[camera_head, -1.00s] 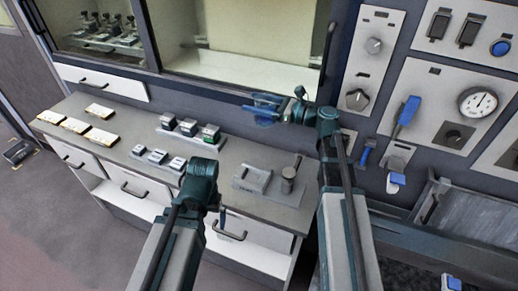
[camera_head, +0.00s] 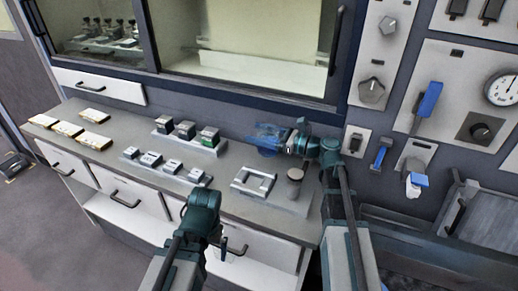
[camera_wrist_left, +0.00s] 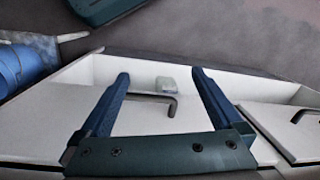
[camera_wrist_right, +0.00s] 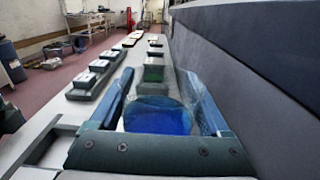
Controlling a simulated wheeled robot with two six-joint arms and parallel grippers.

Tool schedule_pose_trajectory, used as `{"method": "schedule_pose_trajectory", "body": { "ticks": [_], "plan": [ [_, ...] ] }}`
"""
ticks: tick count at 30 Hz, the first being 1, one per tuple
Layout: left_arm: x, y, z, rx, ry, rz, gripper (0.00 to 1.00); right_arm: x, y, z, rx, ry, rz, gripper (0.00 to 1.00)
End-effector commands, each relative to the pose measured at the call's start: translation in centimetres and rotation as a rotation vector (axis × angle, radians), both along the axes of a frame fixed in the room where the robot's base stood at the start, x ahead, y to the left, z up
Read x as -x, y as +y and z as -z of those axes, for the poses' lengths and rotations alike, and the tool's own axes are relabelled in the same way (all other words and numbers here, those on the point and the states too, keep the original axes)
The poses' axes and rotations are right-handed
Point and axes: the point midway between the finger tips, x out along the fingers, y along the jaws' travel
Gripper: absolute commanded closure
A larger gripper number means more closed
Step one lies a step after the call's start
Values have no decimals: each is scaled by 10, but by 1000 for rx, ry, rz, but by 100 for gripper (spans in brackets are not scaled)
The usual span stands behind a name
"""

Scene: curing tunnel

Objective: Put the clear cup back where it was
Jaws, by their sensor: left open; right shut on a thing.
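The clear cup (camera_head: 267,138) shows bluish in the head view, above the back of the counter near the wall. My right gripper (camera_head: 284,139) is shut on it from the right. In the right wrist view the see-through cup (camera_wrist_right: 158,112) sits between the two fingers, with a bright blue area at its bottom. I cannot tell whether its base touches the counter. My left gripper (camera_wrist_left: 163,95) is open and empty in front of the counter's drawers. In the head view its fingers are mostly hidden behind my left wrist.
On the counter (camera_head: 225,178), a plate holds a metal frame (camera_head: 253,182) and a grey cylinder (camera_head: 295,176), just in front of the cup. Several small blocks stand in two rows to the left, with flat pale pieces (camera_head: 67,129) further left. A control panel (camera_head: 455,90) is at right.

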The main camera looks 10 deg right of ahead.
Motion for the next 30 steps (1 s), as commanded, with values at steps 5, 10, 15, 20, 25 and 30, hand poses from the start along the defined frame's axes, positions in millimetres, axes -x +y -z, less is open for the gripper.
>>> {"method": "schedule_pose_trajectory", "body": {
  "ticks": [5,10,15,20,25,30],
  "plan": [
    [0,0,14,0,0,0,0,0,0,14,-1,-1,0,87],
    [0,0,37,0,0,0,0,0,0,36,-1,-1,0,87],
    [0,0,46,0,0,0,0,0,0,46,-1,-1,0,87],
    [0,0,44,0,0,0,0,0,0,44,-1,-1,0,87],
    [0,0,46,0,0,0,0,0,0,46,-1,-1,0,87],
    [0,0,47,0,0,0,0,0,0,47,0,0,0,1]
  ]
}}
